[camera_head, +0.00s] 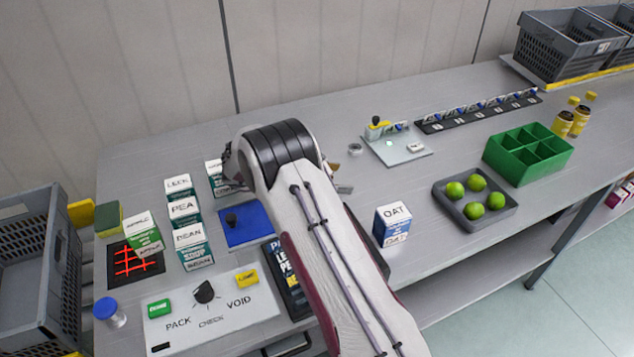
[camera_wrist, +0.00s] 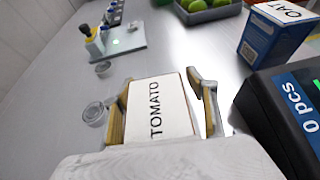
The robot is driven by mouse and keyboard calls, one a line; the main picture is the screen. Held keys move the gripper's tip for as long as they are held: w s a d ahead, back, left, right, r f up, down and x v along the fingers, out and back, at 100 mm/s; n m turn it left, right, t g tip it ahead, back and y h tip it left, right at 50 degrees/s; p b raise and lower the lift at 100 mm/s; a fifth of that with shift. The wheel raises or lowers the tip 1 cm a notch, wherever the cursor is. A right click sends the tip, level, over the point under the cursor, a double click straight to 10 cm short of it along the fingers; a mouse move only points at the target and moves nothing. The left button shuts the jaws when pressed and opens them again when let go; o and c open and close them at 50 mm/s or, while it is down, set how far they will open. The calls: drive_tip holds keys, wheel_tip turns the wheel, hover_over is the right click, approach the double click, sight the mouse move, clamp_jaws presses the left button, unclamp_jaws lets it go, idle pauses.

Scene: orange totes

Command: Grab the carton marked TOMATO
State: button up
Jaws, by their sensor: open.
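The TOMATO carton (camera_wrist: 158,108) shows in the wrist view with its white lettered top facing the camera. It stands between the two fingers of my gripper (camera_wrist: 160,82), which is open, one finger on each side. The carton fills most of the gap; I cannot tell whether either finger touches it. In the head view my arm hides the carton and most of the gripper.
The OAT carton (camera_head: 394,224) stands right of my arm. LECK, PEA (camera_head: 184,208) and BEAN cartons stand to the left, beside a blue pad (camera_head: 246,225). A dark display unit (camera_wrist: 285,110) is close on the gripper's right. Small clear dishes (camera_wrist: 94,112) lie left.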

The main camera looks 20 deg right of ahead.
idle(0.4)
drive_tip(key=c, duration=1.5)
drive_tip(key=shift+r, duration=0.2)
drive_tip(key=shift+r, duration=0.9)
wheel_tip(320, 180, up, 5)
drive_tip(key=a, duration=0.6)
drive_tip(key=w+a, duration=0.1)
drive_tip(key=a, duration=1.1)
drive_tip(key=shift+w, duration=0.2)
